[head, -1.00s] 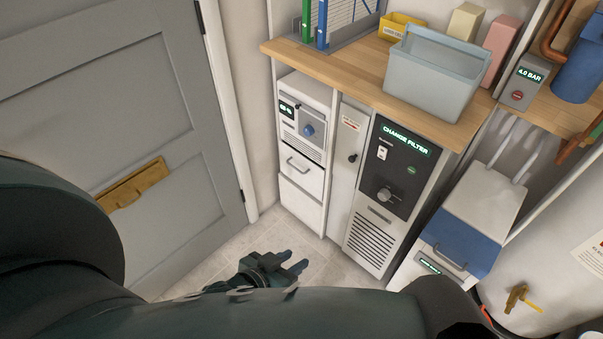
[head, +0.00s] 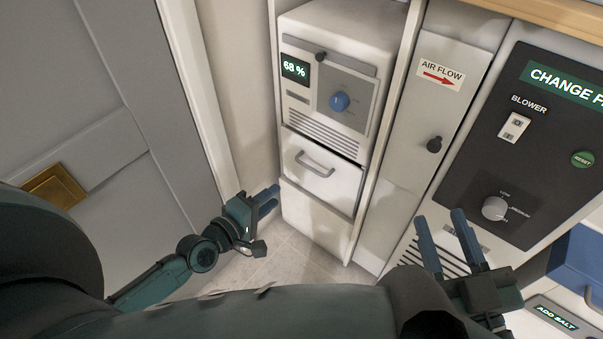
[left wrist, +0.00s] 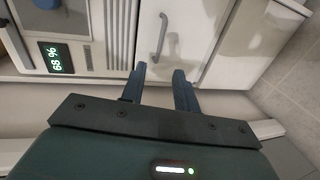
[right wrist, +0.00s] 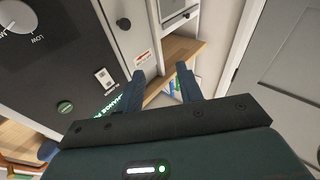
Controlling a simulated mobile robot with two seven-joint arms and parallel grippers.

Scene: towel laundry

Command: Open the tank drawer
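The tank drawer (head: 322,170) is a white front with a grey bar handle (head: 316,166), below the vents of a white unit (head: 330,85) reading 68 %. It looks closed. My left gripper (head: 272,199) is open and empty, left of and a little below the drawer front, apart from the handle. The left wrist view shows the handle (left wrist: 160,38) just ahead of the open fingers (left wrist: 158,76). My right gripper (head: 444,226) is open and empty in front of the dark blower panel; its spread fingers also show in the right wrist view (right wrist: 160,72).
A narrow AIR FLOW panel (head: 430,110) with a black knob stands right of the unit. The dark blower panel (head: 545,130) is further right, with a blue-fronted box (head: 585,262) beyond. A grey door (head: 70,90) is at left. Tiled floor (head: 285,262) is free below.

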